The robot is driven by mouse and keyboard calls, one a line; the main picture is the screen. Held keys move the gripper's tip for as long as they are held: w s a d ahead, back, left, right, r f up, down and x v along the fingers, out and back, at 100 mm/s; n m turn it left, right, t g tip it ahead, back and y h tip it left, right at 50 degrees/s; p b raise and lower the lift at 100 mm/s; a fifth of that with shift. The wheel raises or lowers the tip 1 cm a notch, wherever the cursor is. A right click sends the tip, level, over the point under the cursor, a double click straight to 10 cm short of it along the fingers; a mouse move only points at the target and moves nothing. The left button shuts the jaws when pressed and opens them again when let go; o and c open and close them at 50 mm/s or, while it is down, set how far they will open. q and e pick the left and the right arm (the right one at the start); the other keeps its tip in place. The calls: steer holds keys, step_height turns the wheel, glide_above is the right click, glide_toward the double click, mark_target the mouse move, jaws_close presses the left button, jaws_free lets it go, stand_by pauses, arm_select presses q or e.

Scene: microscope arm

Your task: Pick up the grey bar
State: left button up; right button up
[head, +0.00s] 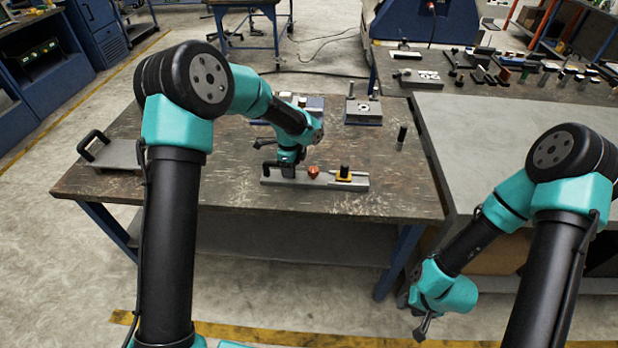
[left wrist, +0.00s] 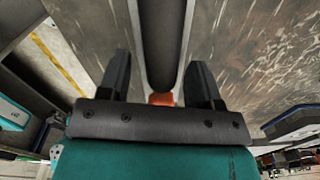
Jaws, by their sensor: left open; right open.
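The grey bar (head: 318,183) lies flat near the middle of the wooden table. It carries a black handle (head: 270,168) at its left end, a red knob (head: 313,171) and a yellow part with a black post (head: 344,175) toward its right end. My left gripper (head: 288,171) is open and pointing down over the left half of the bar. In the left wrist view, its fingers (left wrist: 159,72) stand apart on either side of a long dark piece (left wrist: 161,40), apparently the handle; contact is not clear. My right gripper (head: 423,327) is open and empty, low in front of the tables.
A grey plate with a black handle (head: 115,153) lies at the table's left. A block with a post (head: 362,110) and a dark upright cylinder (head: 401,137) stand behind the bar. The bench at right (head: 520,140) has several small parts. The table's front strip is clear.

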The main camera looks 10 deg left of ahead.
arm_select(q)
steer(key=shift+f, duration=0.3)
steer(key=shift+c, duration=0.3)
jaws_close()
stand_by(0.3)
steer(key=shift+r, duration=0.1)
